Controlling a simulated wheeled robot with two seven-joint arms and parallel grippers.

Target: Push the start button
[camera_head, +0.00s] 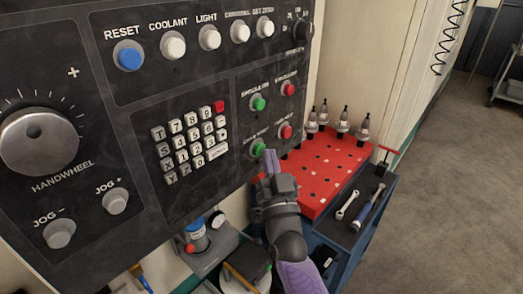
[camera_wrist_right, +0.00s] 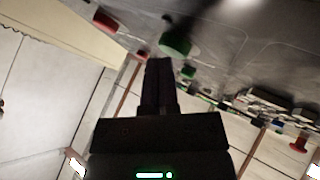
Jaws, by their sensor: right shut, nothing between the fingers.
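The control panel (camera_head: 225,130) carries two green buttons with red ones beside them. The lower green button (camera_head: 257,148) has a small label above it that is too blurred to read surely. My right gripper (camera_head: 271,155) is shut and empty, with its fingertips just right of this lower green button. I cannot tell whether they touch it. In the right wrist view the shut fingers (camera_wrist_right: 158,68) point toward the panel, just below a large green button (camera_wrist_right: 176,43). My left gripper is out of view.
The upper green button (camera_head: 258,103) and red buttons (camera_head: 288,89) (camera_head: 285,131) are close by. The keypad (camera_head: 190,142) lies to the left. A red tool tray (camera_head: 320,175) with several tool holders stands right of my gripper, beside wrenches (camera_head: 368,207) on a dark cart.

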